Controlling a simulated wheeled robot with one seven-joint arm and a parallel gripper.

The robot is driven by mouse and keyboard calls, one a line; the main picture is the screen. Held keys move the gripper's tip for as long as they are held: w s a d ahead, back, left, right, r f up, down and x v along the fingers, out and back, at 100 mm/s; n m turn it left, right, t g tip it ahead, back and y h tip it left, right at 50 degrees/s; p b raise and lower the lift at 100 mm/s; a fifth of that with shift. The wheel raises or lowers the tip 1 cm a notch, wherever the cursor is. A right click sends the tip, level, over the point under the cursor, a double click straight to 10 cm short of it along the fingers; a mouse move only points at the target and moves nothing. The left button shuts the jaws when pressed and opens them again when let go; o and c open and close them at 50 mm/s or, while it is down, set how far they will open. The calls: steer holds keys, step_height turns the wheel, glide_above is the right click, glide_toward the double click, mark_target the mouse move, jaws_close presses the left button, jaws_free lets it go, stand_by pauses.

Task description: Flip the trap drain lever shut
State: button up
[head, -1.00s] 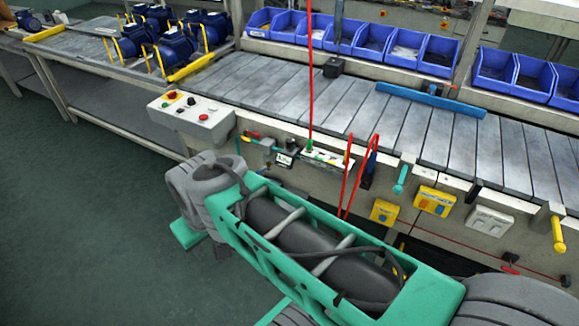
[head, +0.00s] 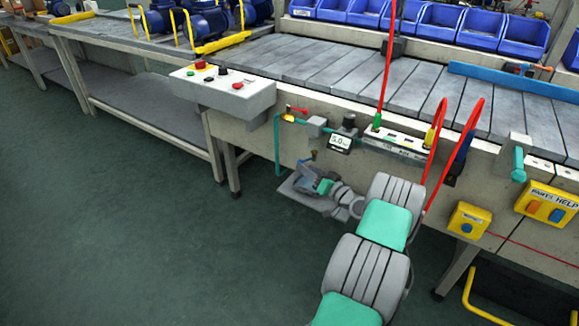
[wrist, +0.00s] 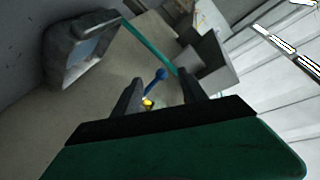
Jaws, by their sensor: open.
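In the wrist view a small blue lever (wrist: 157,77) rises at a slant from a brass fitting (wrist: 148,103); I take it to be the trap drain lever. My gripper (wrist: 161,79) is open, with one dark finger on each side of the lever. I cannot tell whether either finger touches it. In the head view my gripper (head: 312,182) is low in front of the bench, below the air units. A small brass and blue piece (head: 313,155) shows just above it, mostly hidden.
A red-handled brass valve (head: 288,117) and teal pipe (head: 277,145) are nearby. A gauge reading about 5.0 (head: 341,143) and a white manifold (head: 395,144) with red hoses (head: 437,145) lie to the right. A control box (head: 222,88) is above left. Open floor (head: 130,230) lies left.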

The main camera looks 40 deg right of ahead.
steer(key=shift+w+d+f, duration=0.1)
steer(key=shift+w+d, duration=0.15)
steer(key=shift+w, duration=0.05)
steer(key=w+b, duration=0.1)
steer(key=w, duration=0.6)
steer(key=shift+w+a+b, duration=0.15)
steer(key=shift+b, duration=0.15)
steer(key=shift+c, duration=0.2)
steer(key=shift+r, duration=0.2)
jaws_close()
